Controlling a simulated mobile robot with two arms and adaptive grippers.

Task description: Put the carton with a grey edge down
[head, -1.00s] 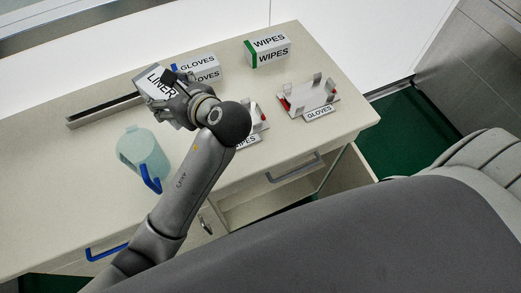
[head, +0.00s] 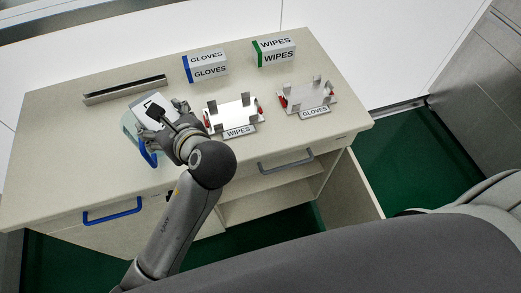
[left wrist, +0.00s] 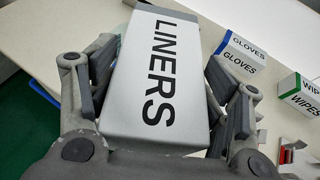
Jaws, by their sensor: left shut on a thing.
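The white carton marked LINERS (left wrist: 160,75), with a dark grey edge along its far end, is held between the fingers of my left gripper (left wrist: 155,95). In the head view the carton (head: 147,104) is partly covered by my left gripper (head: 163,115), above the left part of the counter. A light teal jug (head: 129,124) with a blue handle is close by or below it, mostly hidden. I cannot tell the gap between carton and jug or counter. My right gripper is out of view.
A dark slotted rail (head: 125,90) lies behind the carton. The gloves carton (head: 206,66) and wipes carton (head: 274,52) stand at the back. The WIPES holder (head: 238,130) and GLOVES holder (head: 314,112) are empty. The counter's left part (head: 60,150) is clear.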

